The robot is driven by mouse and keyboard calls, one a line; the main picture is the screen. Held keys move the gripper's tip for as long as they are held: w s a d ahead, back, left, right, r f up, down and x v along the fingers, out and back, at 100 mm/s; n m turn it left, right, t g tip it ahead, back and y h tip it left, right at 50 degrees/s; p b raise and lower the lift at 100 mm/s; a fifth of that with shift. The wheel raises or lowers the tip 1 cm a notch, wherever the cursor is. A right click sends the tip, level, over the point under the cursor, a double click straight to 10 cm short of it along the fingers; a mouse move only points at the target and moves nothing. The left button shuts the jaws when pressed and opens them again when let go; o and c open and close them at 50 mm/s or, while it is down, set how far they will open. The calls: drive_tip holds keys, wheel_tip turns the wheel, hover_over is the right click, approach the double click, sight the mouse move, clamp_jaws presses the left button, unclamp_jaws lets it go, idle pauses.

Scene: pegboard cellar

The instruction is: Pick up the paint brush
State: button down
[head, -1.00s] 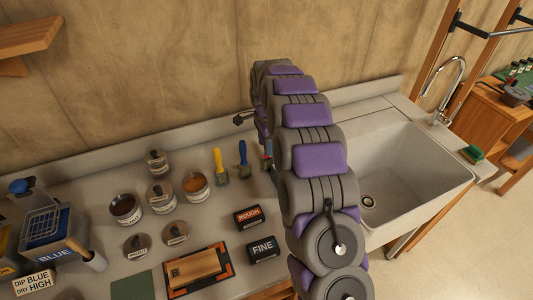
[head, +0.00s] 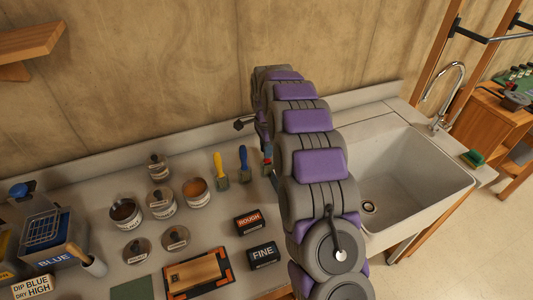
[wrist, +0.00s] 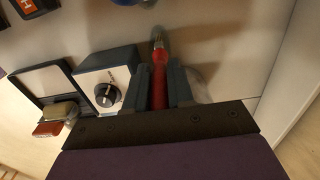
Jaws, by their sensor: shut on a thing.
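A paint brush with a red handle (wrist: 159,86) lies between the two dark fingers of my gripper (wrist: 157,80) in the wrist view. The fingers are shut on the handle, and the far end of the brush points up the picture. In the head view my arm hides most of the gripper and this brush. A brush with a yellow handle (head: 218,161) and one with a blue handle (head: 243,157) stand side by side on the counter, left of my arm. I cannot tell whether the red brush touches the counter.
Several cans stand on the counter to the left, including an open orange one (head: 196,187). The ROUGH block (head: 248,222) and FINE block (head: 263,254) lie nearer. A sink (head: 420,170) is at right. A white box with a black knob (wrist: 105,94) lies beside my gripper.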

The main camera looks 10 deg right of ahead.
wheel_tip(320, 180, up, 10)
drive_tip(key=shift+p, duration=1.15)
drive_tip(key=c, duration=1.5)
unclamp_jaws()
clamp_jaws()
